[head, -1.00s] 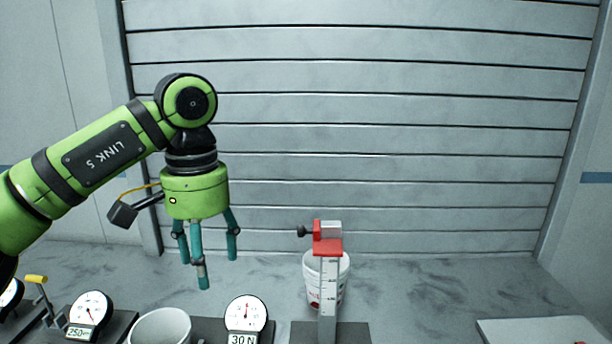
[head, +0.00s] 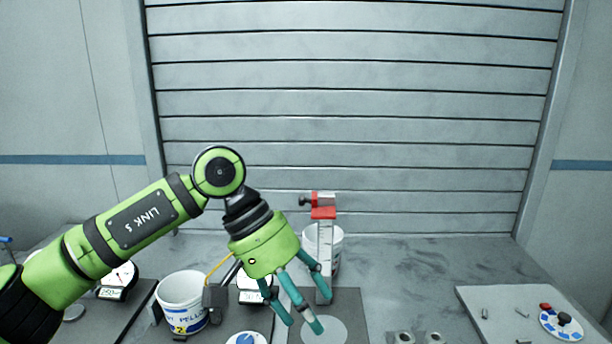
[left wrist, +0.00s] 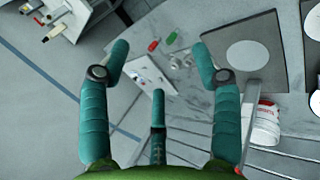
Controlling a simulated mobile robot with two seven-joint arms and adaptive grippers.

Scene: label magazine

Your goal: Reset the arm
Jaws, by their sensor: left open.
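My left arm comes in from the left in the head view. Its green left gripper (head: 302,305) has teal fingers spread apart and pointing down to the right, with nothing between them. It hangs in front of a height gauge with a red head (head: 323,211) and a dark base plate (head: 352,304) bearing a pale disc. In the left wrist view the open fingers (left wrist: 158,85) frame the table, and the plate with its disc (left wrist: 247,55) shows at the upper right. My right gripper is not in view.
A white bucket (head: 182,298) stands left of the gripper, beside a dial gauge (head: 119,279). Another white bucket (head: 337,246) is behind the height gauge. Metal rings (head: 405,337) lie to the right. A pale board (head: 488,310) holds small parts and a round dial.

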